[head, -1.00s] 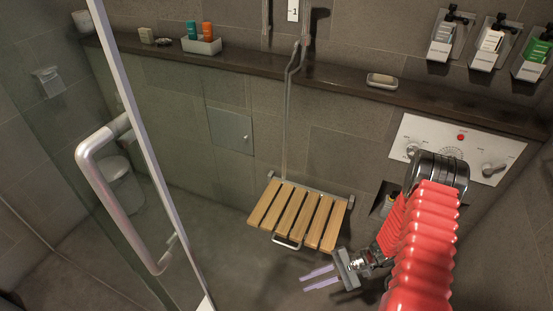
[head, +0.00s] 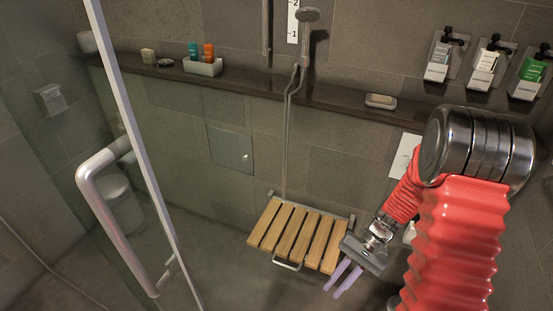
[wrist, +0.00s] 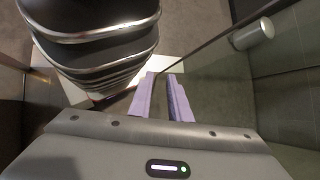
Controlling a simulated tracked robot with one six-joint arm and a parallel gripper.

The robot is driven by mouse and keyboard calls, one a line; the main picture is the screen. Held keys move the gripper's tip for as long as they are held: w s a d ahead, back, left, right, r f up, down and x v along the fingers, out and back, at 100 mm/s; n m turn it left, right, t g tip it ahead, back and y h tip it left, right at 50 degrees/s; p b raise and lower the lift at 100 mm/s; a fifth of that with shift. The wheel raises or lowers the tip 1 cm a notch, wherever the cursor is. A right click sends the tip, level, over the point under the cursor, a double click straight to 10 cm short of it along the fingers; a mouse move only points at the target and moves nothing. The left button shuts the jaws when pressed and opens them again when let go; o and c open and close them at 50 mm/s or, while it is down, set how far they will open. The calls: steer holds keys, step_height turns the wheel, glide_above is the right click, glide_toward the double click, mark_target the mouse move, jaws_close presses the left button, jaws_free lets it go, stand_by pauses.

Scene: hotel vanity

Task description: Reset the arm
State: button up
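My gripper (head: 333,292) has two pale purple fingers, apart with a gap between them and nothing seen in it. In the head view it points down and left, in front of the right end of the slatted shower seat (head: 295,235). My red-sleeved arm folds at a large metal joint at the right. In the wrist view my gripper (wrist: 161,76) shows its fingers apart at the centre, with a dark, metal-banded part of my own body close at the upper left.
A glass door with a metal handle (head: 95,190) stands at the left. A dark ledge (head: 340,100) along the wall bears a soap dish (head: 380,101) and a bottle tray (head: 203,67). Dispensers (head: 485,68) hang at upper right. A pale control panel (head: 403,155) is partly hidden behind my arm.

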steer(key=s+r+n+t+h, duration=0.2)
steer(key=r+t, duration=0.3)
steer(key=r, duration=1)
steer(key=s+r+n+t+h, duration=0.2)
steer(key=r+n+t+h, duration=0.1)
steer(key=r, duration=1.2)
steer(key=shift+s+n+t+h, duration=0.3)
steer(key=shift+t+h, duration=0.5)
steer(key=shift+t, duration=0.3)
